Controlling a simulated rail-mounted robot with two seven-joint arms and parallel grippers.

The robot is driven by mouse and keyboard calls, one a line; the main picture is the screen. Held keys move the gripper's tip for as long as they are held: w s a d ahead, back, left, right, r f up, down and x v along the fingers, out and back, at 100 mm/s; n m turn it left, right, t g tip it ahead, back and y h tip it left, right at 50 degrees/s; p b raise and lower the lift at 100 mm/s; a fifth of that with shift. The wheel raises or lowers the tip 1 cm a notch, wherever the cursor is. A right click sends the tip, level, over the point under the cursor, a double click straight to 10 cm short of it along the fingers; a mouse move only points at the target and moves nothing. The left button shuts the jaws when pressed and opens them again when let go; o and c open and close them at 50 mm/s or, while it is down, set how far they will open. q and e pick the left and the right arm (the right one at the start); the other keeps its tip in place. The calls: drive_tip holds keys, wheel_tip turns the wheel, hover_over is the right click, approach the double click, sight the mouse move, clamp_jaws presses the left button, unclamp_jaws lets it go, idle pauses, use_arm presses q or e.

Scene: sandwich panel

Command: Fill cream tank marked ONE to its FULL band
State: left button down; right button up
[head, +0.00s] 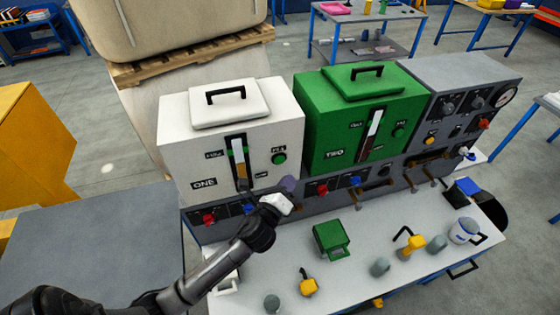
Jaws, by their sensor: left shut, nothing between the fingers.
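The cream tank (180,135) marked ONE stands at the left of the panel, its lid on top. Its upright gauge (241,163) has a green band near the top and an amber column low down. A round green knob (279,158) sits right of the gauge. My left gripper (288,192) is shut and empty, in front of the tank's lower right corner, near a purplish round part (290,184). I cannot tell whether it touches that part.
The green tank (320,130) marked TWO stands to the right, with a red knob (322,189) and blue knob (354,180) below. The white bench (350,275) holds a green block (331,238), yellow-and-black items, grey cylinders and a white jug (463,231).

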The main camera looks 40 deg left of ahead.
sight(279, 160)
use_arm(q)
drive_tip(key=shift+w+a, duration=0.5)
drive_tip(key=shift+a, duration=0.35)
drive_tip(key=shift+w+a, duration=0.45)
drive_tip(key=shift+a, duration=0.35)
idle(1.0)
drive_tip(key=shift+w+a+p, duration=0.2)
drive_tip(key=shift+a+p, duration=0.15)
drive_tip(key=shift+a, duration=0.05)
drive_tip(key=shift+w+a, duration=0.2)
drive_tip(key=shift+a, duration=0.15)
idle(4.6)
